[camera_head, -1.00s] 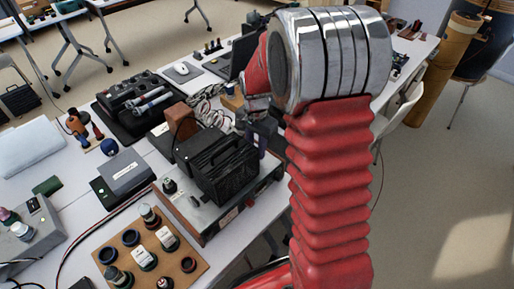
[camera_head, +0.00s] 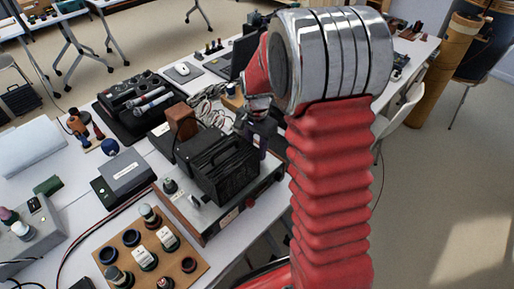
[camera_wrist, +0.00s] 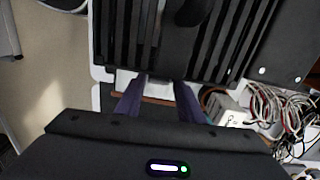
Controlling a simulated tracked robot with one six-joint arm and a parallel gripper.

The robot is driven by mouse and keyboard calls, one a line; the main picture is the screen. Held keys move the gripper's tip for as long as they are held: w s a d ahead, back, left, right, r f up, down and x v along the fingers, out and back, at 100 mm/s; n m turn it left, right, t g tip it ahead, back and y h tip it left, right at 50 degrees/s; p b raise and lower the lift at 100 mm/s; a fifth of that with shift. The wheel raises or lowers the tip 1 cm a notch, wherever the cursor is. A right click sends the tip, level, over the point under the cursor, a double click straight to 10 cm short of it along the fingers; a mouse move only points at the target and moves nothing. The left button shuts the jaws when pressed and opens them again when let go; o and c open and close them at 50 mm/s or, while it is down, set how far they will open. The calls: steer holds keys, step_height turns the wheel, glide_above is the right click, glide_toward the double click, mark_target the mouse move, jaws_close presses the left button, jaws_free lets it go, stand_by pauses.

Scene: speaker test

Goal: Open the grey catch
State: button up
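A black ribbed box (camera_head: 222,170) stands on a grey metal unit (camera_head: 252,205) on the white table. Its ribs (camera_wrist: 245,40) fill the top of the wrist view. My gripper (camera_wrist: 162,82) is open, with two purple fingers apart at the box's near edge in that view. A small grey part (camera_wrist: 162,89) shows between the fingers; I cannot tell whether it is the catch or whether a finger touches it. In the head view, my gripper (camera_head: 263,143) is just behind and right of the box, partly hidden by my arm.
A brown block (camera_head: 182,122) stands behind the box. Tangled cables (camera_head: 210,103) lie behind it and show right of my gripper in the wrist view (camera_wrist: 285,108). A wooden board (camera_head: 180,262) with several round parts lies in front.

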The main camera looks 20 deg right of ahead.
step_height(320, 180, up, 14)
steer(key=shift+f, duration=0.15)
stand_by(0.5)
stand_by(0.4)
steer(key=s+a+r+n+t, duration=0.2)
steer(key=s+a+n, duration=0.1)
steer(key=s, duration=0.4)
steer(key=s+a+r+n+t, duration=0.1)
steer(key=s+a+r+n, duration=0.1)
steer(key=s+n, duration=0.3)
steer(key=s+a+r+n+t, duration=0.2)
steer(key=s+a+n, duration=0.2)
steer(key=s, duration=0.6)
steer(key=shift+s+a+r+n+t, duration=0.3)
steer(key=shift+s+a+r+n, duration=0.1)
steer(key=shift+n, duration=0.1)
